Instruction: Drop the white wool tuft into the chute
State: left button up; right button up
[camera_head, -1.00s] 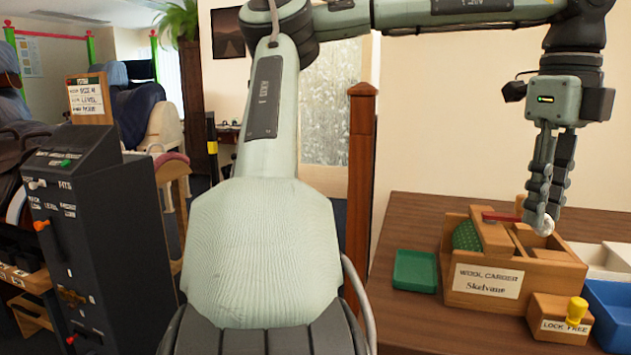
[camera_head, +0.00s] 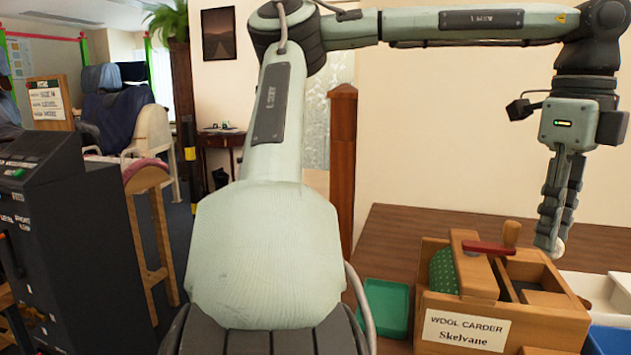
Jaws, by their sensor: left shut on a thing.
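My left gripper (camera_head: 552,246) hangs down over the right rear part of the wooden wool carder. Its fingers are shut on a small white wool tuft (camera_head: 559,251), which shows as a pale patch at the fingertips. The wool carder (camera_head: 430,305) has a label reading "Wool Carder Skelvane", a green dotted drum, a red bar on top and dark openings in its top. I cannot tell for sure which opening is the chute. My right gripper is out of view.
A green tray (camera_head: 385,305) lies left of the carder on the brown table (camera_head: 400,235). A white tray (camera_head: 590,288) and a blue bin (camera_head: 612,340) stand at its right. A dark control box (camera_head: 75,240) stands at the left.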

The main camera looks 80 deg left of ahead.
pick_arm(q)
jog(key=shift+f, duration=1.5)
jog(key=o, duration=1)
notch_tip(320, 180, up, 12)
jog(key=shift+r, duration=0.1)
